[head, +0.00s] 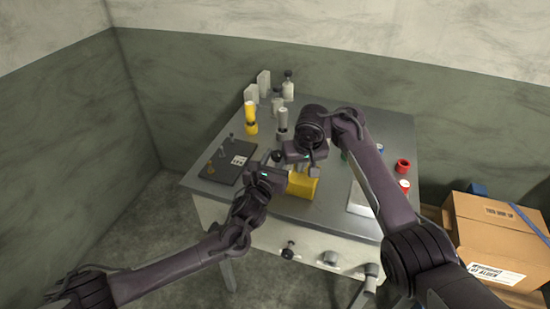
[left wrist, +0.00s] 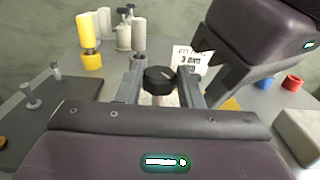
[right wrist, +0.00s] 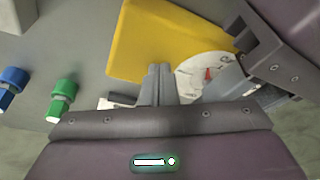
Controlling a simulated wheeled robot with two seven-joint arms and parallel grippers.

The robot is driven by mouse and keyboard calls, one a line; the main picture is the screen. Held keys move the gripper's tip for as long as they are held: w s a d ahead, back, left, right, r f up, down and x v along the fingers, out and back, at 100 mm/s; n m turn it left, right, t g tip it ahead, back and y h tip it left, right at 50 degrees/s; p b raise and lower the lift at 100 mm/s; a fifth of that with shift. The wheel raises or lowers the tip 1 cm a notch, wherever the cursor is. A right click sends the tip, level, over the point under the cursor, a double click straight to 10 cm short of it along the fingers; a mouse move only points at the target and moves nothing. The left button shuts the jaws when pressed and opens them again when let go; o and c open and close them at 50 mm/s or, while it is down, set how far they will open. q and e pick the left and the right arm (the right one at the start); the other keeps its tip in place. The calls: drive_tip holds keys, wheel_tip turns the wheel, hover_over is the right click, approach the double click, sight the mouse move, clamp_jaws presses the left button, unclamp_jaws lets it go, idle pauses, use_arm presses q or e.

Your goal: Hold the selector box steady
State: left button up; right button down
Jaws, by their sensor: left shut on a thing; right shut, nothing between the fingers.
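The yellow selector box (head: 303,187) sits near the table's front edge. In the right wrist view the box (right wrist: 155,40) has a round white dial (right wrist: 190,70) with a red mark at one end. My left gripper (head: 275,166) is at the box's left end. In the left wrist view its fingers (left wrist: 160,85) stand on both sides of a black knob (left wrist: 160,78) and are shut on it. My right gripper (right wrist: 158,78) is shut and empty, its fingertips over the box's edge. I cannot tell whether they touch it.
A dark board (head: 228,163) with pegs lies at the left. Yellow and grey cylinders (head: 251,110) stand behind it. A green-capped piece (right wrist: 62,95), a blue-capped piece (right wrist: 14,80) and red rings (head: 403,166) are at the right. A cardboard box (head: 495,235) stands beside the table.

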use_arm(q)
drive_tip(key=shift+d, duration=0.2)
drive_tip(key=o, duration=0.9)
drive_tip(key=shift+o, duration=0.3)
drive_tip(key=shift+a, duration=0.1)
drive_tip(key=shift+s, duration=0.1)
drive_tip(key=v, duration=1.2)
